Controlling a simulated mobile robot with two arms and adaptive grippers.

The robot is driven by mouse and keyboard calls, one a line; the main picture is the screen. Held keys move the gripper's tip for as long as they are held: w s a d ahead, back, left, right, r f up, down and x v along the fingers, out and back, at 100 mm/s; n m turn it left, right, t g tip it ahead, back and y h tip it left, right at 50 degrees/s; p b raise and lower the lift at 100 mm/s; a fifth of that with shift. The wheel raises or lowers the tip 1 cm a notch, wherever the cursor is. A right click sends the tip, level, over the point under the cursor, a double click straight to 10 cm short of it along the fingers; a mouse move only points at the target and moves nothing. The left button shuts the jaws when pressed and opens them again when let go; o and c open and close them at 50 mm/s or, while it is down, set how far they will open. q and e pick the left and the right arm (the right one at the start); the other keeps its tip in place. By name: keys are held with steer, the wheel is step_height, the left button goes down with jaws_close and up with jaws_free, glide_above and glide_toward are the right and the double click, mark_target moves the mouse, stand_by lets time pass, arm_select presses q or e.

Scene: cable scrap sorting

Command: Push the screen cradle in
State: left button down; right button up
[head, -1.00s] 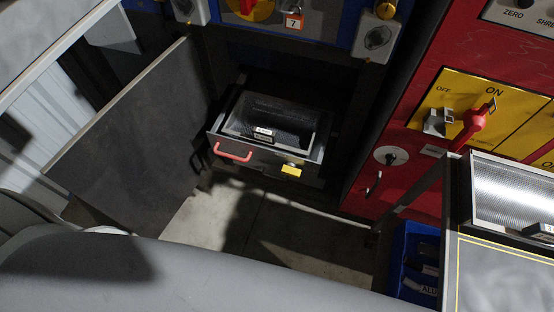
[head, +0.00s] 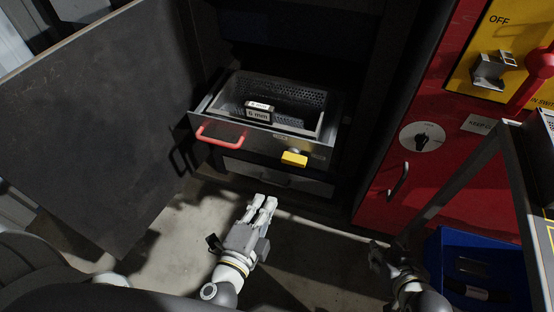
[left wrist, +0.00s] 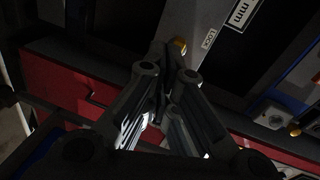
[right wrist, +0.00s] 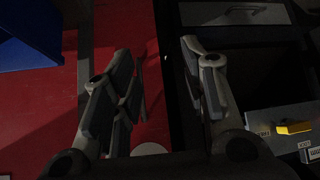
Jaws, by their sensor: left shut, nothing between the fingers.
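The screen cradle (head: 265,141) is a grey drawer with a red handle (head: 219,134) and a yellow tab (head: 294,159) on its front. It sticks out of the dark cabinet and holds a perforated screen (head: 300,101) with a "6 mm" label. The yellow tab also shows in the right wrist view (right wrist: 293,128). My left gripper (head: 264,205) is shut and empty, below and in front of the cradle, apart from it. Its fingers meet in the left wrist view (left wrist: 168,82). My right gripper (head: 377,252) is open and empty, lower right of the cradle, by the red cabinet.
A dark door panel (head: 90,120) stands open left of the cradle. A red cabinet (head: 400,190) with a dial and handle is on the right. A blue bin (head: 470,255) and a table frame (head: 465,180) are at lower right. Floor (head: 170,235) is clear before the cradle.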

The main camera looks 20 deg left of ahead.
arm_select(q)
step_height(320, 180, up, 6)
steer(key=a+m+t+b, duration=0.1)
steer(key=t+b, duration=0.1)
steer(key=p, duration=0.5)
glide_toward(281, 134)
arm_select(e)
steer(key=s+d+r+g+h, duration=0.1)
steer(key=s+d+g, duration=0.1)
steer(key=s, duration=0.3)
steer(key=s+d+r+g, duration=0.1)
steer(key=s+g, duration=0.2)
steer(key=s, duration=0.3)
arm_select(q)
steer(key=shift+y, duration=0.3)
steer(key=shift+w+d+f+p, duration=0.1)
steer(key=shift+w+p, duration=0.15)
steer(key=shift+w, duration=1.55)
steer(key=shift+w+d+p, duration=0.15)
steer(key=shift+w+p, duration=0.05)
steer(key=shift+w, duration=1.6)
arm_select(e)
steer(key=shift+x, duration=2.35)
arm_select(q)
steer(key=shift+w, duration=0.1)
arm_select(e)
steer(key=shift+d, duration=0.15)
